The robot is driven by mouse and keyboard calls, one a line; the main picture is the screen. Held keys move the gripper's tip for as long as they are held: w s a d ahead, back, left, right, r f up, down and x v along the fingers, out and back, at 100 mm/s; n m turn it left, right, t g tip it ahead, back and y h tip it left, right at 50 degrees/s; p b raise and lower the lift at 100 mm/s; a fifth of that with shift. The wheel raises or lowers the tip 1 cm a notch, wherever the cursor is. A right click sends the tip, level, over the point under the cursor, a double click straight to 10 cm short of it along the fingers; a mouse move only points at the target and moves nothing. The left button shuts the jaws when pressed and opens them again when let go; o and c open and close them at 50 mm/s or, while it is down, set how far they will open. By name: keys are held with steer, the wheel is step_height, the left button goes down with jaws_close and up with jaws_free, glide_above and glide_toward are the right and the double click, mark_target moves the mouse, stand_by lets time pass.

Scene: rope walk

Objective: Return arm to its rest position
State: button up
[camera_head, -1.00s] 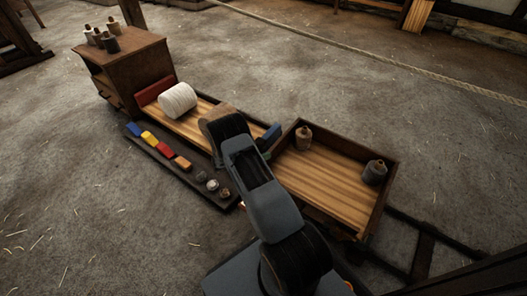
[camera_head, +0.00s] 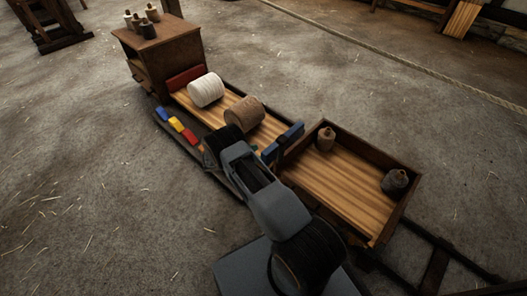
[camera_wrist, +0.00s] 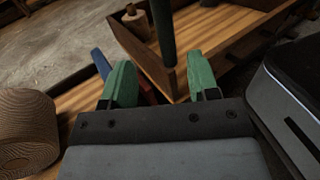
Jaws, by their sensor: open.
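My gripper (camera_wrist: 162,80) shows in the wrist view as two green fingers set wide apart, with nothing held between them. A dark green upright bar (camera_wrist: 163,35) stands beyond the gap. In the head view my arm reaches up from the bottom over the middle of the long bench; its fingers are hard to make out there. A brown twine spool (camera_head: 245,114) lies on the bench just beyond the arm and fills the left of the wrist view (camera_wrist: 25,130). A white spool (camera_head: 206,90) lies farther left.
A wooden tray (camera_head: 345,230) at right holds two bobbins (camera_head: 326,139) (camera_head: 394,183). Blue pieces (camera_head: 283,142) stand beside it. Blue, yellow and red blocks (camera_head: 176,124) line the near ledge. A cabinet (camera_head: 170,55) with several bobbins stands at back left. Open floor surrounds the bench.

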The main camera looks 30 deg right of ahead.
steer(key=shift+w+a, duration=0.1)
steer(key=shift+a, duration=0.25)
stand_by(0.3)
steer(key=s+a+r+m+y+p, duration=0.1)
steer(key=s+r+m+y+p, duration=0.3)
steer(key=r, duration=0.7)
steer(key=r+y+p, duration=0.2)
steer(key=r+p, duration=0.4)
steer(key=r, duration=0.5)
steer(key=s+a+r+m+y+p, duration=0.1)
steer(key=s+r+m+y+p, duration=0.15)
steer(key=r+p, duration=0.6)
steer(key=s+a+r+m+t+y+p, duration=0.2)
steer(key=s+r+p, duration=0.3)
steer(key=r, duration=0.5)
steer(key=s+a+r+m+t+y+p, duration=0.3)
steer(key=s+r+y+p, duration=0.1)
steer(key=r, duration=0.7)
steer(key=s+a+r+m+t+y+p, duration=0.2)
steer(key=s+r+p, duration=0.3)
steer(key=r, duration=0.5)
steer(key=shift+s+a+r+m+t+y+p, duration=0.25)
steer(key=shift+s+a+m+t+y+p, duration=0.3)
steer(key=shift+p, duration=0.4)
